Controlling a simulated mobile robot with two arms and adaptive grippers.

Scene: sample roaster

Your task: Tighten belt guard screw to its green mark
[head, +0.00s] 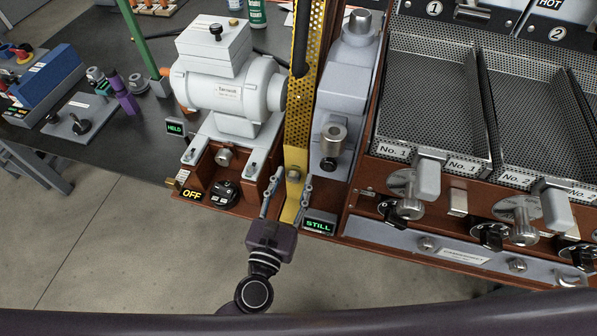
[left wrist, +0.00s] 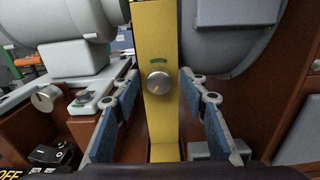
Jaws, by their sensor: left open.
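The belt guard (head: 299,120) is a tall yellow strip, perforated in its upper part, between the motor and a grey housing. Its screw (head: 293,175) is a round silver knob low on the guard. In the left wrist view the screw (left wrist: 158,82) is near the middle, with a small yellowish line low on its face. A dark green mark (left wrist: 158,61) sits on the guard just above it. My left gripper (head: 290,184) is open, its blue-padded fingers on either side of the guard in the left wrist view (left wrist: 160,88), apart from the screw. My right gripper is out of view.
A grey motor (head: 225,90) stands left of the guard, above a black OFF knob (head: 225,193). A STILL display (head: 319,226) is beside my gripper at the right. Mesh trays (head: 430,95) and several knobs fill the right. Open floor lies in front.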

